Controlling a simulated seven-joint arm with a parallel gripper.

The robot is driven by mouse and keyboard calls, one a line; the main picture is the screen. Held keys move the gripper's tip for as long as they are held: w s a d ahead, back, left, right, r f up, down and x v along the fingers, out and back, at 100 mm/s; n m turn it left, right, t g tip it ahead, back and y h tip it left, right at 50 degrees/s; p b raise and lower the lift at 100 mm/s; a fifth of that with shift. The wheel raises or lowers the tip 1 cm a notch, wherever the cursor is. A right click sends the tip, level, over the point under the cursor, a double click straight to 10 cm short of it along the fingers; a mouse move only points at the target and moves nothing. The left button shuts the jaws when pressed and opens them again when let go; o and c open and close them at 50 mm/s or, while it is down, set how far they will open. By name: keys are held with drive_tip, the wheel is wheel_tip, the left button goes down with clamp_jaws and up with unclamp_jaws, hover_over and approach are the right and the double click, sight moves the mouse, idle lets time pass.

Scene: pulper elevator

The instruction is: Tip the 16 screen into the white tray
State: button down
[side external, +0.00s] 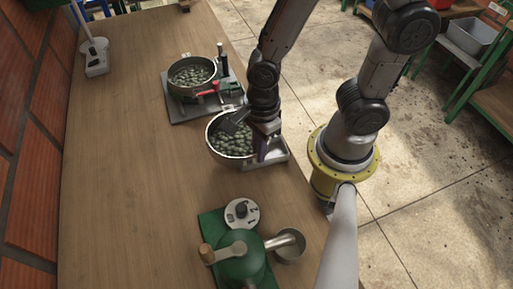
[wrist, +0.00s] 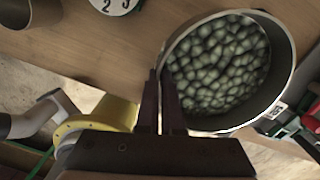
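A round metal screen (side external: 209,141) full of green beans stands near the table's right edge in the side view. In the wrist view the screen (wrist: 289,50) fills the upper right, with a small tag on its rim too small to read surely. My gripper (side external: 229,124) reaches over its rim. In the wrist view my gripper (wrist: 159,74) has its fingers close together, one on each side of the screen's wall, apparently shut on it. A pale, shallow tray (side external: 280,159) lies beside and partly beneath the screen, largely hidden by my arm.
A second bean-filled pan (side external: 190,87) sits on a grey board farther back, near a red-handled part (side external: 207,90). A green machine (side external: 240,262) with a numbered dial (side external: 241,213) and a metal cup (side external: 290,246) stands at the front.

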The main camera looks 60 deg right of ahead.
drive_tip(key=shift+d+r+t+y, duration=0.7)
drive_tip(key=shift+d+r+y, duration=1)
drive_tip(key=shift+r+y, duration=2.9)
drive_tip(key=s+d+f+t+y, duration=0.1)
drive_tip(key=d+y, duration=0.8)
drive_tip(key=y, duration=0.4)
drive_tip(key=shift+s+d+f+t, duration=0.2)
drive_tip(key=shift+s+d+t, duration=0.15)
drive_tip(key=shift+d+t, duration=0.05)
wheel_tip(320, 180, up, 18)
drive_tip(key=a+g+h, duration=0.2)
drive_tip(key=g+h, duration=0.1)
drive_tip(key=h, duration=2)
drive_tip(key=shift+w+a+f, duration=0.15)
drive_tip(key=shift+w+a, duration=0.05)
drive_tip(key=shift+a, duration=0.15)
